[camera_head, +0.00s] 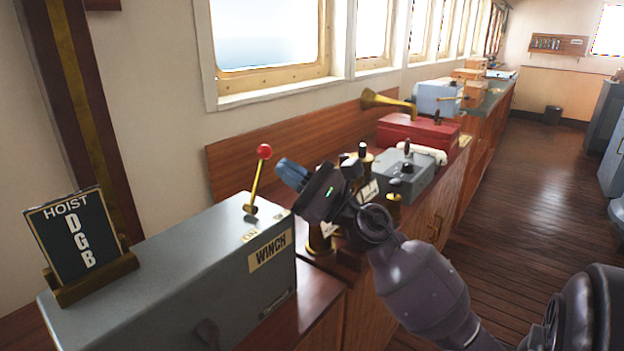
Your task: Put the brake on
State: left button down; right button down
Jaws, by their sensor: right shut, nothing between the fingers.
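A grey winch box (180,285) with a "WINCH" plate stands on the wooden counter at the lower left. A brass lever (256,186) with a red ball knob (264,151) rises from its top near the right end, leaning slightly right. A small "ON" label (250,236) is in front of the lever's base. No label reading "brake" is legible. My right gripper (288,172), with blue fingertips, is shut and empty just right of the lever, below the red knob; a small gap shows between them. My left gripper is out of view.
A "HOIST D G B" sign (75,238) stands on the box's left end. A dark knob (207,333) is on its front. Behind my right wrist are brass-based controls, a grey box (403,180) and a red box (418,134) with a brass horn. Wooden floor is open at right.

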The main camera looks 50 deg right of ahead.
jog(key=shift+w+a+r, duration=0.2)
jog(key=shift+w+r, duration=0.1)
jog(key=shift+w, duration=0.25)
jog(key=shift+a+r, duration=0.1)
jog(key=shift+s+a+r+n+g+y, duration=0.1)
jog(key=shift+a+r+n+g+y, duration=0.15)
jog(key=shift+n, duration=0.35)
jog(key=shift+w+a+r+n+g+y, duration=0.15)
jog(key=shift+n+g+y, duration=0.2)
jog(key=shift+n, duration=0.25)
jog(key=shift+s+a+r+n+g+y, duration=0.2)
jog(key=shift+n+y, duration=0.1)
jog(key=shift+n, duration=0.3)
jog(key=n, duration=0.1)
jog(key=a+n+g+y+p, duration=0.1)
jog(key=shift+r+n+g, duration=0.3)
jog(key=shift+r, duration=0.05)
jog(key=shift+s+a+r+n+g, duration=0.1)
jog(key=shift+a+r+n+g, duration=0.15)
jog(key=shift+a+n+g, duration=0.65)
jog(key=a+n, duration=0.1)
jog(key=n+g+p, duration=0.1)
jog(key=n, duration=0.1)
jog(key=shift+a, duration=0.4)
jog(key=shift+a+f+n+g, duration=0.1)
jog(key=shift+a+n+g, duration=0.45)
jog(key=shift+n, duration=0.45)
